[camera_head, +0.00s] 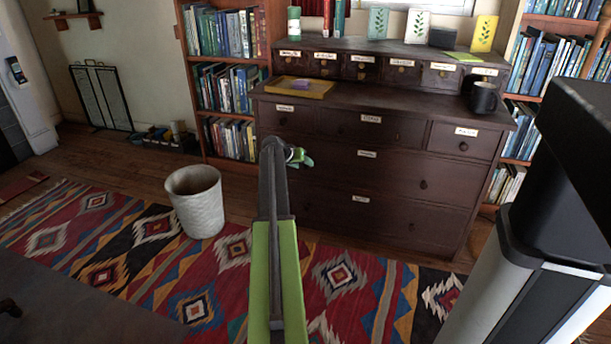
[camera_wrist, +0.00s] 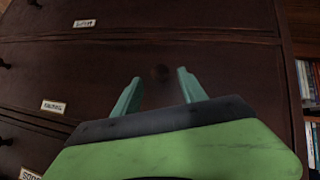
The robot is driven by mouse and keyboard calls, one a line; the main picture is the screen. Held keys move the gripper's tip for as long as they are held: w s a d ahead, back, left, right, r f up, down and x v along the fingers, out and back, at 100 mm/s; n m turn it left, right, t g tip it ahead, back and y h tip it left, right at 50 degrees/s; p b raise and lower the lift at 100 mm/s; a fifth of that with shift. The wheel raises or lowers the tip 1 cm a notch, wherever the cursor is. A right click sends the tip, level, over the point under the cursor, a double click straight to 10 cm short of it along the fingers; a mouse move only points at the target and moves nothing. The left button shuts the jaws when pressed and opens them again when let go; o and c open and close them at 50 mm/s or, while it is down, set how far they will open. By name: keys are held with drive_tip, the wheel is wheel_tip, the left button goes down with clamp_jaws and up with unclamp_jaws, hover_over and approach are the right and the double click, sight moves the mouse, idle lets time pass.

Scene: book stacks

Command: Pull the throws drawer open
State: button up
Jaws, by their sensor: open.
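A dark brown dresser (camera_head: 325,190) has small drawers above and two wide drawers below. White labels mark them, but I cannot clearly read "throws" on any. The upper wide drawer (camera_head: 390,175) has a label (camera_head: 366,154) and a round knob (camera_head: 423,184); the lower one also has a label (camera_head: 361,199). All drawers look shut. My gripper (camera_head: 303,157) is at the left part of the upper wide drawer.
A woven wastebasket (camera_head: 196,205) stands on the patterned rug (camera_head: 150,245) to the left. A yellow tray (camera_head: 300,88) and a black mug (camera_head: 484,98) are on the dresser top. Bookshelves (camera_head: 230,115) flank the dresser. The rug before the drawers looks clear.

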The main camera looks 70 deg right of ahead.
sight(306, 166)
drive_tip(key=shift+b+x, duration=0.6)
drive_tip(key=shift+x, duration=0.95)
clamp_jaws()
